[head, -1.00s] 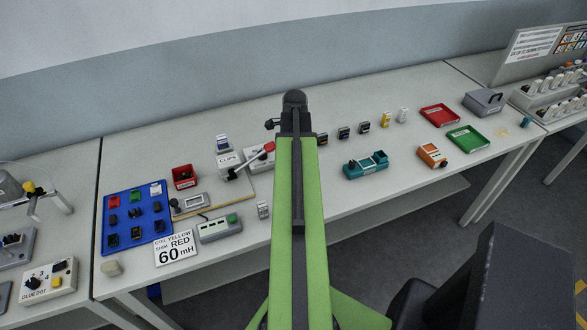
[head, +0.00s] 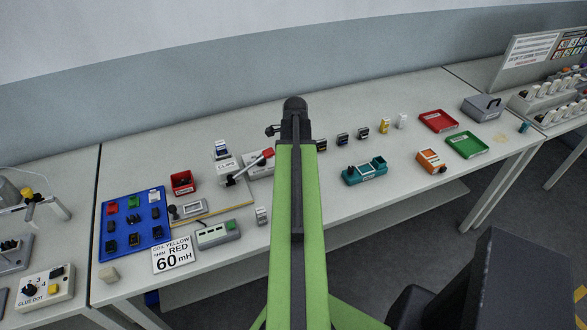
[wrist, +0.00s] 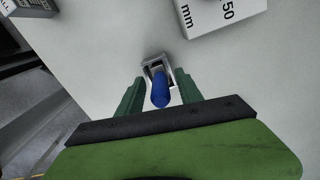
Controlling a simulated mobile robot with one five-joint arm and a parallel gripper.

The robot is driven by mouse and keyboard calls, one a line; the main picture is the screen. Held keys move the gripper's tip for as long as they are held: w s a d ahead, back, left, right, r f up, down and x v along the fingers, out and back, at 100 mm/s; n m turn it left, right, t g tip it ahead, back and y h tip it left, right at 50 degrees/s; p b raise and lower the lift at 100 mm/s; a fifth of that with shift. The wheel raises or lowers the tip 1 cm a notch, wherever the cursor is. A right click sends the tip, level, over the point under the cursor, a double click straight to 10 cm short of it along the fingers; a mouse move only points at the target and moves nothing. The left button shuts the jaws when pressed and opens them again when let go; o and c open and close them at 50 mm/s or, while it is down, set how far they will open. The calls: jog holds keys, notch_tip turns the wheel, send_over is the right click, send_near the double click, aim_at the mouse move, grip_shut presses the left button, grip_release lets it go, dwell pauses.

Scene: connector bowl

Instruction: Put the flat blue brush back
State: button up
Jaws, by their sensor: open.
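A blue rounded handle (wrist: 160,92), which looks like that of the flat blue brush, stands in a small grey square-rimmed holder (wrist: 154,62) in the wrist view. Its lower end is hidden in the holder, so I cannot see any bristles. My gripper (wrist: 159,88) is open, with one green finger on each side of the handle. I cannot tell whether either finger touches it. In the head view my arm hides the gripper, and I cannot make out the brush there.
In the head view, a blue tray of parts (head: 104,237) is at left; a teal device (head: 365,172), red tray (head: 438,121) and green tray (head: 466,145) are at right.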

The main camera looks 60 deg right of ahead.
notch_tip(320, 180, up, 12)
jog(key=p, duration=1.1)
jog(key=shift+p, duration=0.3)
